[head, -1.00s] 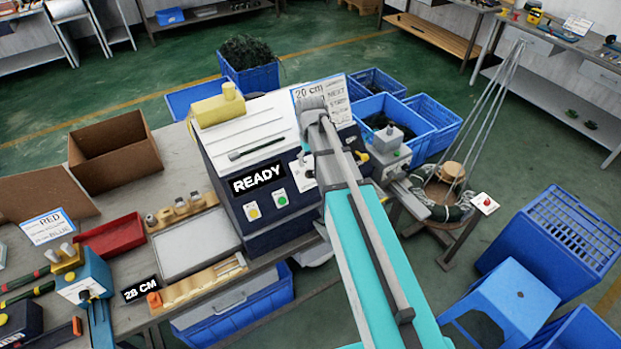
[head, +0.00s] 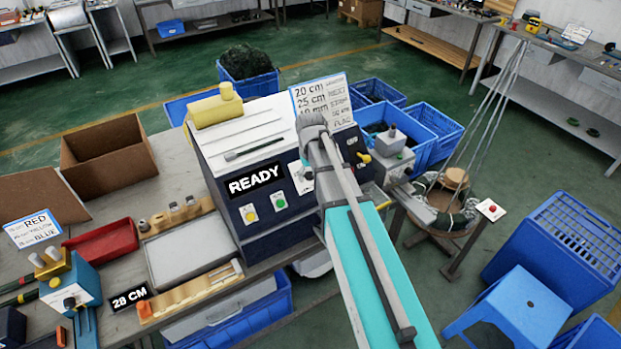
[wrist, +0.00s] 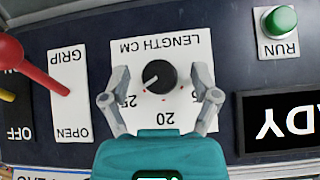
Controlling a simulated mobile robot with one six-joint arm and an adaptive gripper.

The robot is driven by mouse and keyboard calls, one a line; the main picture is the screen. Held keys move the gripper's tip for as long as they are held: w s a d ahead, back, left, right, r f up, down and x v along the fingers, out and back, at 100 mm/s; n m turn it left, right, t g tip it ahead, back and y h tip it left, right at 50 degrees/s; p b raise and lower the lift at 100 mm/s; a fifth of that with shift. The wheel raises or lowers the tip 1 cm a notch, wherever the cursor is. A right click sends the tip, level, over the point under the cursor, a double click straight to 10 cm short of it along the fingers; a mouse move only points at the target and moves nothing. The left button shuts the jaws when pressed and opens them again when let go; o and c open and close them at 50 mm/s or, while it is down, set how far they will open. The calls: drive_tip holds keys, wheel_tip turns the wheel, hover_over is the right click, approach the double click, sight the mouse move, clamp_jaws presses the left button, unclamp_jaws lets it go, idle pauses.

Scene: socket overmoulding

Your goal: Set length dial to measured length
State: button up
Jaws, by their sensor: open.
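The length dial (wrist: 160,77) is a round black knob with a white pointer line on a white LENGTH CM plate (wrist: 180,52) in the wrist view. That view is upside down. The numbers 20 and 25 show on the plate; another is partly hidden by a finger. The pointer aims between 20 and 25, nearer the 25 side. My gripper (wrist: 160,98) is open, one finger on each side of the knob, with gaps to it.
The machine display (head: 256,181) reads READY. A green RUN button (wrist: 280,20) and a red-handled GRIP lever (wrist: 35,68) flank the dial plate. A card with lengths (head: 322,102) stands on the machine. Blue crates (head: 432,125) stand behind it.

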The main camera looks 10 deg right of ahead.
idle(0.3)
drive_tip(key=c, duration=1)
drive_tip(key=shift+a, duration=0.15)
clamp_jaws()
